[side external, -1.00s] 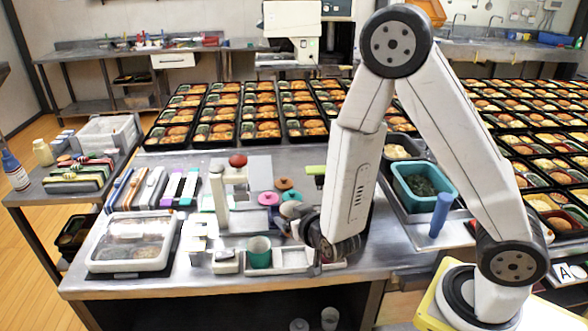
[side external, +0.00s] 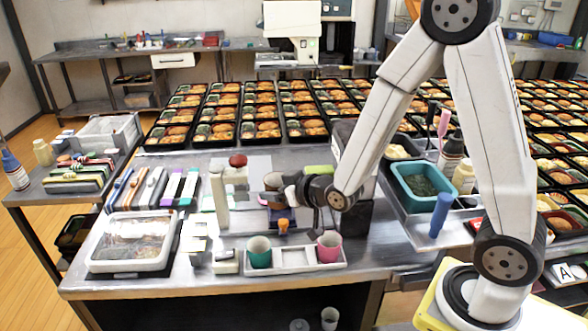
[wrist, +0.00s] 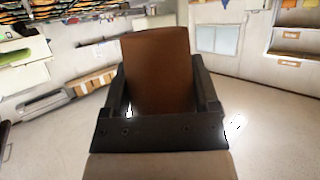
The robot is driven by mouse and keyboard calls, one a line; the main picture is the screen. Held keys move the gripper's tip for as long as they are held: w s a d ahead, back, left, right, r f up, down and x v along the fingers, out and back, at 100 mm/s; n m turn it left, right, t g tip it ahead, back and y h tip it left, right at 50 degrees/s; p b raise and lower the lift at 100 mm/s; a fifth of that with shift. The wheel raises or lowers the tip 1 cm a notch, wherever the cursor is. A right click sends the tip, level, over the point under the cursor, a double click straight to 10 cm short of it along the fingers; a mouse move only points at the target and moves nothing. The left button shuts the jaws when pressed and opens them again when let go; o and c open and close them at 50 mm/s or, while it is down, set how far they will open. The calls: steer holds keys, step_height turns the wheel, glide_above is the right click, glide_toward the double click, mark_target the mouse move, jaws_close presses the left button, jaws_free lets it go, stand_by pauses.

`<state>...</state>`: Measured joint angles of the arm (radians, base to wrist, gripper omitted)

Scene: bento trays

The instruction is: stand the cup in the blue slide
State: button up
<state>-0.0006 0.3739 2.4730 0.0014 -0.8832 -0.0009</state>
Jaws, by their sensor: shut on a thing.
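My gripper (side external: 292,190) is shut on a brown cup (side external: 271,181), held above the table beside the white press-like stand with a red knob. The brown cup also fills the space between both fingers in the wrist view (wrist: 155,72). A small dark blue patch (side external: 287,214) with an orange knob (side external: 283,226) shows below my gripper; I cannot tell surely whether it is the blue slide. My gripper partly hides this area.
A white tray (side external: 293,270) at the table's front holds a teal cup (side external: 259,252) and a pink cup (side external: 329,247). The stand's pale column (side external: 220,195) and red knob (side external: 238,160) are close left of the held cup. A lidded container (side external: 130,243) sits front left.

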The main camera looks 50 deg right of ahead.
steer(key=shift+a+f, duration=0.1)
steer(key=shift+f, duration=0.05)
steer(key=shift+s+a+f+m+h, duration=0.1)
steer(key=shift+s+f+m+h, duration=0.15)
steer(key=shift+f+m+h, duration=0.25)
steer(key=shift+s+a+f+m+h, duration=0.1)
steer(key=shift+s+f+m+h, duration=0.15)
steer(key=shift+f, duration=0.3)
steer(key=shift+s+d+f+m+g+h, duration=0.25)
steer(key=shift+s+f+m+h, duration=0.55)
steer(key=shift+s+f+h, duration=0.2)
steer(key=shift+s+d+f+m+g+h, duration=0.1)
steer(key=shift+s+f+m+g+h, duration=0.15)
steer(key=shift+s+f+m+h, duration=0.6)
steer(key=shift+f, duration=0.15)
steer(key=shift+f, duration=2.85)
steer(key=shift+f, duration=0.15)
steer(key=shift+f, duration=1.7)
steer(key=shift+f, duration=0.2)
